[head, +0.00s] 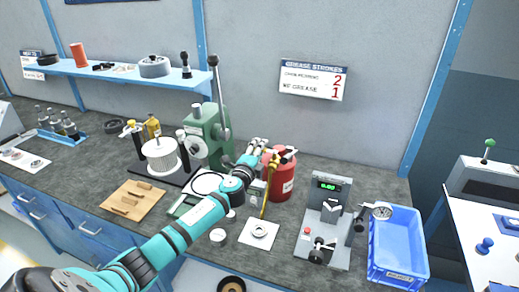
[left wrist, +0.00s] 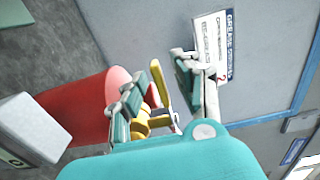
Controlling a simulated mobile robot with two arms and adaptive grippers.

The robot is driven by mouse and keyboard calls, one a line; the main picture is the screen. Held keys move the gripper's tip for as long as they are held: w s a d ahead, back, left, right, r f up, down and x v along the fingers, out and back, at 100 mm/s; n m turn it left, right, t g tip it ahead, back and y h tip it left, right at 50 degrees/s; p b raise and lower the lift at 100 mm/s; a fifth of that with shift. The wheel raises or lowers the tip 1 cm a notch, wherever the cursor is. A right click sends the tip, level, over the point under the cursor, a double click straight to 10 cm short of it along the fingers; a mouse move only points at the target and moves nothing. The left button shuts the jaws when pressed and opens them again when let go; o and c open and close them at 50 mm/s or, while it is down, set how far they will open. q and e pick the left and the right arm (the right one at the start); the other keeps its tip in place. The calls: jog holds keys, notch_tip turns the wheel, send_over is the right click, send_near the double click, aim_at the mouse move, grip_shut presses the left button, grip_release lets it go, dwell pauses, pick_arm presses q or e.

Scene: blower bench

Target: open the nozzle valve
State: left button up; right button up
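The nozzle valve is yellow, with a flat lever (left wrist: 160,86) and a rounder body (left wrist: 141,126) in the left wrist view. In the head view the yellow valve (head: 274,157) is small, beside the top of the red canister (head: 286,182). My left gripper (left wrist: 168,62) is open, with one finger on each side of the lever in the picture. Whether either finger touches the lever I cannot tell. In the head view the left gripper (head: 259,146) is at the valve, and my forearm hides part of the bench. My right gripper is not in view.
A yellow hose (head: 265,198) hangs in front of the canister. A green press (head: 208,135) stands left of it. A device with a green display (head: 329,188) and a blue crate (head: 398,275) are to the right. A white pad with a ring (head: 259,234) lies in front.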

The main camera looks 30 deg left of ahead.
pick_arm(q)
jog(key=shift+c, duration=0.4)
grip_shut()
